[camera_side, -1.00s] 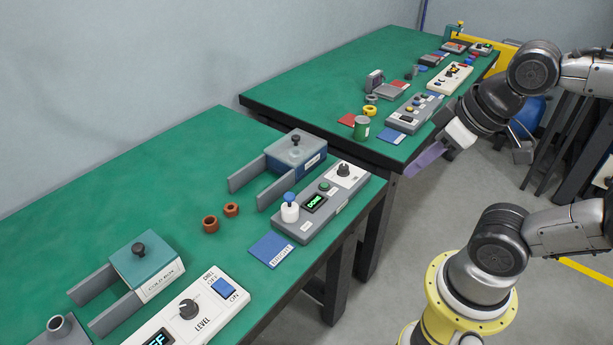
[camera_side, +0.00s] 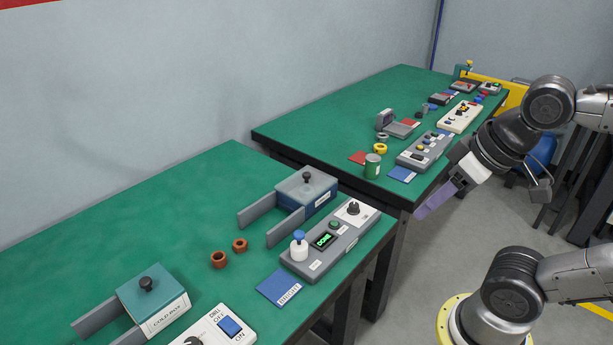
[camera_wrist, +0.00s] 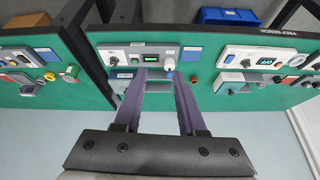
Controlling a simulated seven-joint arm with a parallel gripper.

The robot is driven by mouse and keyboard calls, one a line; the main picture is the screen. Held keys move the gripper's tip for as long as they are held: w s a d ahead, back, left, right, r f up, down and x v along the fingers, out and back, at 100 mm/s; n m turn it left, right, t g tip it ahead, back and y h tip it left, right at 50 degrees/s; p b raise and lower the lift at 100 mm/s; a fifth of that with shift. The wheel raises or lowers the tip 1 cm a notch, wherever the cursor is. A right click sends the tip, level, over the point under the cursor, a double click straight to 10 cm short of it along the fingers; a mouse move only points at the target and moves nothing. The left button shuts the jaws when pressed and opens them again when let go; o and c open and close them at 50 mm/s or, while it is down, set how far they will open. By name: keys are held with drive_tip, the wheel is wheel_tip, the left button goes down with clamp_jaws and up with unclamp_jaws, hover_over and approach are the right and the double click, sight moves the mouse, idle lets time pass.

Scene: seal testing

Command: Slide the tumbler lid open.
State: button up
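The tumbler appears to be the blue box on the nearer green bench, behind the panel with the lit green display. Its grey lid (camera_side: 311,184) has a black knob (camera_side: 308,177) and sits over the box. Two grey rails (camera_side: 287,227) run left from it, bare. My gripper (camera_side: 424,214), with long purple fingers, hangs in the air right of the bench, well away from the lid. In the wrist view my gripper (camera_wrist: 159,73) has its fingers apart and empty. The tumbler box (camera_wrist: 158,86) shows beyond, between the fingers and partly hidden by them.
The display panel (camera_side: 357,210) stands in front of the tumbler along the bench edge. A blue card (camera_side: 278,286), two brown rings (camera_side: 219,259) and a cold box (camera_side: 152,297) lie to the left. A second bench (camera_side: 300,128) stands behind, with several small parts.

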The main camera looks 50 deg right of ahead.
drive_tip(key=shift+o, duration=1.4)
wheel_tip(320, 180, up, 6)
drive_tip(key=w+m, duration=0.1)
drive_tip(key=w, duration=0.1)
drive_tip(key=shift+w+f, duration=0.2)
drive_tip(key=shift+w, duration=0.2)
drive_tip(key=w+d+r+m, duration=0.1)
drive_tip(key=w+r+m, duration=0.1)
drive_tip(key=w+r, duration=0.5)
drive_tip(key=m+g, duration=0.5)
hover_over(307, 173)
wheel_tip(307, 173, down, 18)
wheel_tip(307, 173, down, 14)
drive_tip(key=shift+a+r, duration=0.1)
drive_tip(key=shift+r, duration=0.15)
clamp_jaws()
